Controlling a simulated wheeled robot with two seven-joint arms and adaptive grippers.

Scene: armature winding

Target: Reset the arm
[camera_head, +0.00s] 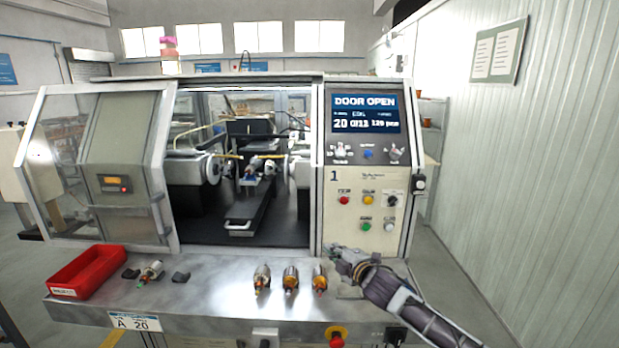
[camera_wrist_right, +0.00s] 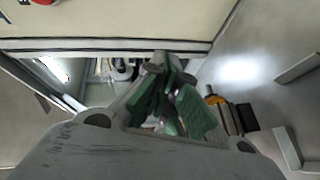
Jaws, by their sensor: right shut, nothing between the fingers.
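My right gripper (camera_head: 338,256) reaches in from the lower right, over the metal ledge and low in front of the control panel (camera_head: 343,222). In the right wrist view its green-padded fingers (camera_wrist_right: 170,95) are shut and empty. Three armatures stand on the ledge to its left: a left one (camera_head: 262,278), a middle one (camera_head: 290,278) and a right one (camera_head: 319,276), closest to the gripper. An armature-like part (camera_wrist_right: 222,112) also shows beside the fingers in the right wrist view. My left gripper is not in view.
The winding machine's door (camera_head: 118,170) is slid left, and the screen (camera_head: 365,114) reads DOOR OPEN. A part (camera_head: 258,166) sits inside. A red tray (camera_head: 87,270) and another armature (camera_head: 151,271) are at the ledge's left. A ribbed wall (camera_head: 530,180) stands at right.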

